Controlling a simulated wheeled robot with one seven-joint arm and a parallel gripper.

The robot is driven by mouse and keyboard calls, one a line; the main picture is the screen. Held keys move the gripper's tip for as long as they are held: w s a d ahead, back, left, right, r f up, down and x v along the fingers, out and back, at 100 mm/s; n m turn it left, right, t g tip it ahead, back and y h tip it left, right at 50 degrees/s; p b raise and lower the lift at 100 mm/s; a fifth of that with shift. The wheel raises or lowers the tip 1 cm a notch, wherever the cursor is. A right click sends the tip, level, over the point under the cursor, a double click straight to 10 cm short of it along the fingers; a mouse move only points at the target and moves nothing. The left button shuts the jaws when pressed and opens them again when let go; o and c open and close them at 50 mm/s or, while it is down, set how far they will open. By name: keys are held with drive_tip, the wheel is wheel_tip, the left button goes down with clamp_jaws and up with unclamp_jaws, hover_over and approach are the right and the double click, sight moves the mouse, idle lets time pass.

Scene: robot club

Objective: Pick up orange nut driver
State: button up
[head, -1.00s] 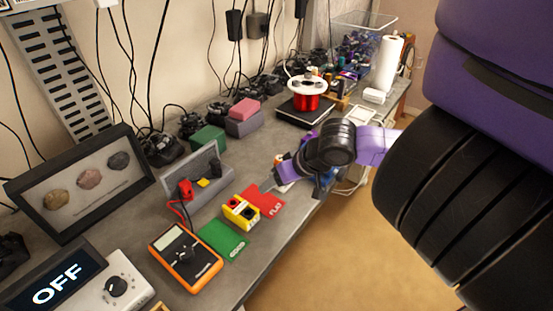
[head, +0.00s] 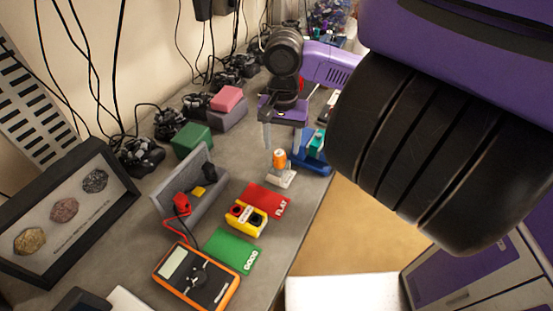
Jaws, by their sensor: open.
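The orange nut driver (head: 280,158) shows as a short orange handle standing upright over a small pale base (head: 280,178) on the grey bench. Its lower part is hard to make out. My gripper (head: 282,142) is open, with its fingers pointing down. In the picture the two fingertips appear on either side of and slightly above the orange handle. I see no contact with the handle, and how far apart they are in depth is unclear.
A blue holder with a teal item (head: 316,143) stands close on the right. A red card (head: 266,199), a yellow battery block (head: 246,218), a green card (head: 231,250) and an orange multimeter (head: 196,277) lie nearer. A grey organizer (head: 187,190) stands left.

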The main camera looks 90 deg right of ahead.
sight(279, 152)
drive_tip(key=f, duration=0.5)
drive_tip(key=shift+w+f, duration=0.15)
drive_tip(key=shift+w, duration=0.2)
clamp_jaws()
